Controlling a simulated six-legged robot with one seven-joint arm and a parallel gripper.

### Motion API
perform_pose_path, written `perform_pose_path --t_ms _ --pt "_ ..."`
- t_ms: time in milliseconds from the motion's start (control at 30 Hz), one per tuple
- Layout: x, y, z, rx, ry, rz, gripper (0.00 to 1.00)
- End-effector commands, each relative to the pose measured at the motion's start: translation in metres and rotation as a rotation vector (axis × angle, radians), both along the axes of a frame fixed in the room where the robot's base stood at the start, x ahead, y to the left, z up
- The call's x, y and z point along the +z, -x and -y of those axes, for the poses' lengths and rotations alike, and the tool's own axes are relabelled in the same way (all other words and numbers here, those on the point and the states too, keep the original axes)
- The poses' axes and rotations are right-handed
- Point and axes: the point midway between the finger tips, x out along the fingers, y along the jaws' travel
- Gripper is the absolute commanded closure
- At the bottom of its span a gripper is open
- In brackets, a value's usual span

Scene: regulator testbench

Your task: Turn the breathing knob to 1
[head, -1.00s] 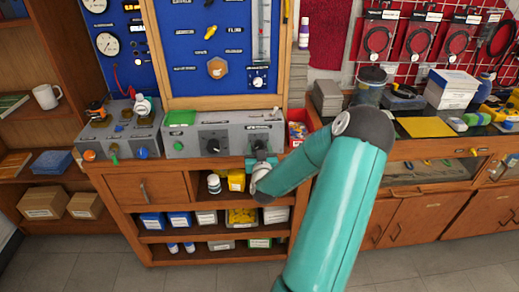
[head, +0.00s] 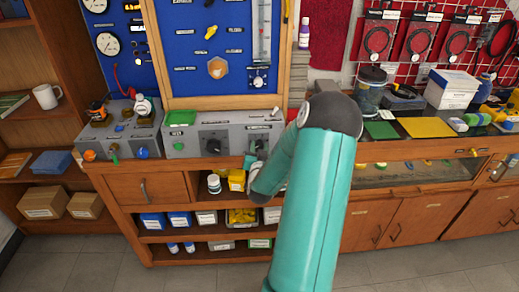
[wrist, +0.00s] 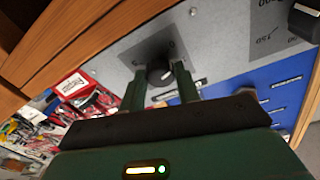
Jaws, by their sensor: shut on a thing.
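A grey control box (head: 190,146) stands on the wooden bench, with a dark knob (head: 213,146) at its middle and another at its right end. My gripper (head: 254,158) is at the right-end knob, partly hiding it in the head view. In the wrist view this black round knob (wrist: 159,73) sits on a dark square plate, between the two green fingers of my gripper (wrist: 162,84). The fingers are shut on it. I take this as the breathing knob, but its label is too small to read. Its pointer setting cannot be read.
The other knob (wrist: 304,24) shows at the wrist view's upper right. A blue panel (head: 190,45) rises behind. Shelves with bottles and boxes lie below.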

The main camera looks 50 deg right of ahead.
Motion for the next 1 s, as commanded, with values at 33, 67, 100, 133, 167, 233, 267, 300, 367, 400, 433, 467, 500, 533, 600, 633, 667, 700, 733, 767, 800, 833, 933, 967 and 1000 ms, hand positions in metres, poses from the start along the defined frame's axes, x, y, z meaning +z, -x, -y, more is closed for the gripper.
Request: perform_pose_path --t_ms 33,67,100,133,167,233,267,300,367,400,433,467,500,533,600,633,667,700,733,767,800,833,933,967,1000 --pt "0.0008 -0.0009 -0.0013 -0.006 -0.023 0.029 0.91" --pt "0.0010 -0.0014 -0.0017 -0.010 -0.041 0.049 0.91" --pt "0.0011 -0.0011 -0.0015 -0.020 -0.065 0.077 0.91" --pt "0.0012 -0.0009 -0.0013 -0.025 -0.082 0.097 0.91" --pt "0.0011 -0.0013 -0.0017 -0.029 -0.100 0.116 0.91" --pt "0.0010 -0.0014 -0.0018 -0.042 -0.141 0.163 0.91" --pt "0.0009 -0.0014 -0.0018 -0.048 -0.158 0.181 0.91" --pt "0.0008 -0.0014 -0.0019 -0.055 -0.180 0.205 0.91" --pt "0.0013 -0.0015 -0.0019 -0.064 -0.211 0.242 0.91" --pt "0.0014 -0.0015 -0.0020 -0.070 -0.231 0.265 0.91" --pt "0.0016 -0.0017 -0.0021 -0.074 -0.244 0.281 0.91" --pt "0.0017 -0.0017 -0.0021 -0.078 -0.257 0.295 0.91" --pt "0.0016 -0.0015 -0.0019 -0.084 -0.274 0.313 0.91" --pt "0.0015 -0.0013 -0.0017 -0.088 -0.285 0.327 0.91" --pt "0.0013 -0.0016 -0.0020 -0.095 -0.310 0.353 0.91" --pt "0.0013 -0.0018 -0.0022 -0.098 -0.319 0.363 0.91" --pt "0.0012 -0.0020 -0.0023 -0.100 -0.328 0.372 0.91" --pt "0.0011 -0.0020 -0.0023 -0.102 -0.337 0.383 0.91" --pt "0.0012 -0.0019 -0.0022 -0.105 -0.344 0.391 0.91" --pt "0.0012 -0.0017 -0.0022 -0.107 -0.350 0.397 0.91" --pt "0.0011 -0.0015 -0.0021 -0.110 -0.355 0.404 0.91" --pt "0.0011 -0.0015 -0.0021 -0.111 -0.360 0.410 0.91" --pt "0.0012 -0.0014 -0.0019 -0.114 -0.368 0.419 0.91" --pt "0.0012 -0.0014 -0.0019 -0.115 -0.370 0.421 0.91" --pt "0.0012 -0.0014 -0.0019 -0.115 -0.371 0.422 0.91"
